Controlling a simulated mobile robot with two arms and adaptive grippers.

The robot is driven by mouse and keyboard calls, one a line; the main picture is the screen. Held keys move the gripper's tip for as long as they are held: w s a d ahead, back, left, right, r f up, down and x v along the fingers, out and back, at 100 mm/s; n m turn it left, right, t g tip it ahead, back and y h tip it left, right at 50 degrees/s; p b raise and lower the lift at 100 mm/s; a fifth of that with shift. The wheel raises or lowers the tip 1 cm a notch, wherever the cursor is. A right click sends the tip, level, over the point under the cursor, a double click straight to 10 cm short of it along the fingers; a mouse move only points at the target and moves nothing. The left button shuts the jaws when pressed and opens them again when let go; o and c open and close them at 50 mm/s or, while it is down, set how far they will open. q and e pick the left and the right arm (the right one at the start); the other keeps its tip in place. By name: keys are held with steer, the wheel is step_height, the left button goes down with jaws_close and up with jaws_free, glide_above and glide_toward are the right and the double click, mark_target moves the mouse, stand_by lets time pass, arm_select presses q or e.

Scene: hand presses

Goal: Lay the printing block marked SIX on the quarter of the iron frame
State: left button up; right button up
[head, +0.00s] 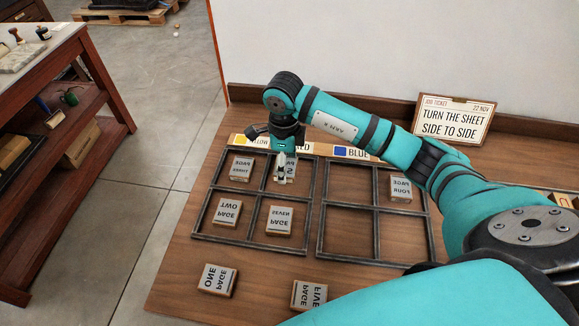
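Two iron frames lie on the wooden table: a left frame (257,201) and a right frame (374,208), each split into quarters. My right gripper (283,178) points down at the left frame's far right quarter. A pale block (291,170) is there, partly hidden by the fingers; its lettering starts like an S, but I cannot read it fully. I cannot tell whether the fingers are closed on it or whether it rests on the table. My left gripper is not in view.
Other blocks in the left frame include TWO (227,211), SEVEN (279,220) and one at far left (241,168). FOUR (400,188) is in the right frame. ONE (217,279) and FIVE (309,295) lie in front. A job ticket (455,120) stands behind.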

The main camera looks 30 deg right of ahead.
mark_target(290, 162)
steer(key=shift+w+d+f, duration=0.1)
steer(key=shift+d, duration=0.8)
step_height(290, 162, down, 3)
steer(key=shift+a+r+p, duration=0.1)
steer(key=shift+p, duration=0.45)
steer(key=shift+f, duration=0.25)
steer(key=shift+f, duration=0.1)
steer(key=shift+f, duration=0.15)
steer(key=o, duration=1.2)
